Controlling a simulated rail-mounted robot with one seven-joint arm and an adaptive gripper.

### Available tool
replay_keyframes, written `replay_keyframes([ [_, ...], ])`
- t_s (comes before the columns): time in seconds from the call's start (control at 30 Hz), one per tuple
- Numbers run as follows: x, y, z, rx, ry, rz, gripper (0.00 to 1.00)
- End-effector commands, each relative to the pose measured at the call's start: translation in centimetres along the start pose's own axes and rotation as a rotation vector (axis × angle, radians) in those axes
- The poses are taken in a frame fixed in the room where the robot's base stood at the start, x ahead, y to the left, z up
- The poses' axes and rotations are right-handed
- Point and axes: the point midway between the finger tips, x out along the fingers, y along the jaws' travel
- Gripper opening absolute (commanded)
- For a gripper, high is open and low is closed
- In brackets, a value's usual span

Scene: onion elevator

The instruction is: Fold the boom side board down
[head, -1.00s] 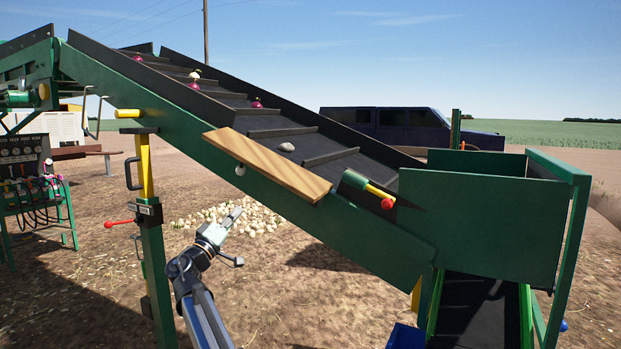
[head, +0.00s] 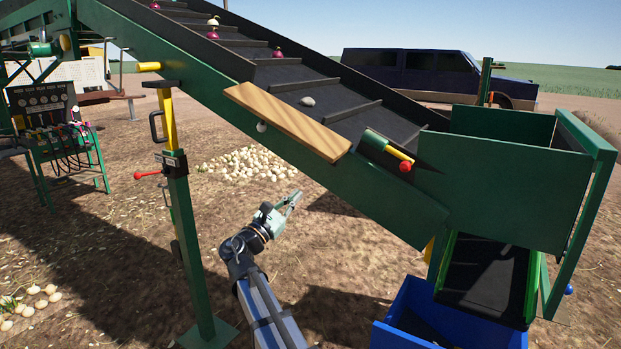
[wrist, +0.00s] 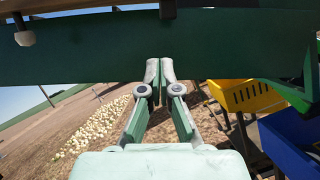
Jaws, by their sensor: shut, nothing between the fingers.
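The wooden side board (head: 288,122) lies along the upper edge of the green boom (head: 385,195), sloping down to the right with the boom.
A green cylinder with a yellow, red-tipped handle (head: 388,150) sits right of the board. A green post (head: 190,240) with a red lever stands to the left. A blue bin (head: 400,310) and the green hopper (head: 490,180) are at the right.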

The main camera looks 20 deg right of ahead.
Motion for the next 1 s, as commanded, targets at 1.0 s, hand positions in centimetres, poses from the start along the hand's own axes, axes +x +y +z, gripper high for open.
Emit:
replay_keyframes([
  [1.0, 10.7, 0.0, 3.9, 0.0, 0.0, 0.002, 0.0],
])
